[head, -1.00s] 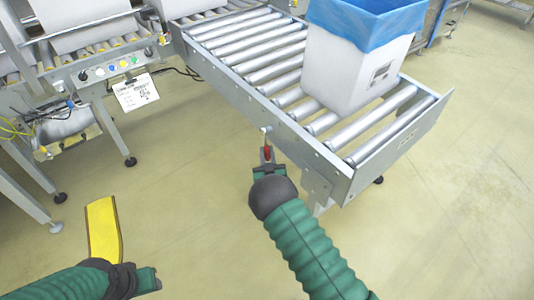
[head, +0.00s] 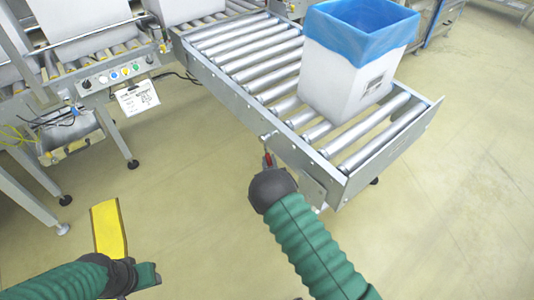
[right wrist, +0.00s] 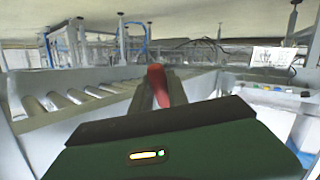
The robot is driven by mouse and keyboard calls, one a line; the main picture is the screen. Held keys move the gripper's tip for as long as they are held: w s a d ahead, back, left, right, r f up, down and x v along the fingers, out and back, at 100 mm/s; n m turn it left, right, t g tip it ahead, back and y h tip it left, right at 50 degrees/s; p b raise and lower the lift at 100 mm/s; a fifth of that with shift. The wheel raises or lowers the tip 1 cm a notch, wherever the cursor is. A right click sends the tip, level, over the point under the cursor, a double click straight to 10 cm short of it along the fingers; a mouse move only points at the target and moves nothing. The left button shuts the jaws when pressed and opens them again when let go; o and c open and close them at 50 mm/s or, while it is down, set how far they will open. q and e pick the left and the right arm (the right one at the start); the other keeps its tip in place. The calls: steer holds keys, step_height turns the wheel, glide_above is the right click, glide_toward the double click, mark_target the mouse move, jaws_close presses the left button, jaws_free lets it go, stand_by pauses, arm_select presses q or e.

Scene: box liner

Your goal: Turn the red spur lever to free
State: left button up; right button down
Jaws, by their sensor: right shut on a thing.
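The red spur lever (head: 267,160) hangs from a small pivot on the near side rail of the roller conveyor spur (head: 295,150). My right gripper (head: 266,168) is at the lever, mostly hidden behind its own dark round wrist in the head view. In the right wrist view the red lever (right wrist: 157,85) stands between the two fingers of my right gripper (right wrist: 156,93), which is shut on it. My left gripper (head: 150,275) is low at the left, away from the lever. Its fingers are too unclear to tell open from shut.
A white box with a blue liner (head: 355,70) stands on the spur's rollers. A control panel with coloured buttons (head: 118,72) and a hanging paper tag (head: 137,98) is at the left. A yellow strip (head: 108,228) lies near my left arm. Open floor lies right of the spur.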

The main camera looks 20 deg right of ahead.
steer(key=c, duration=1.3)
jaws_free()
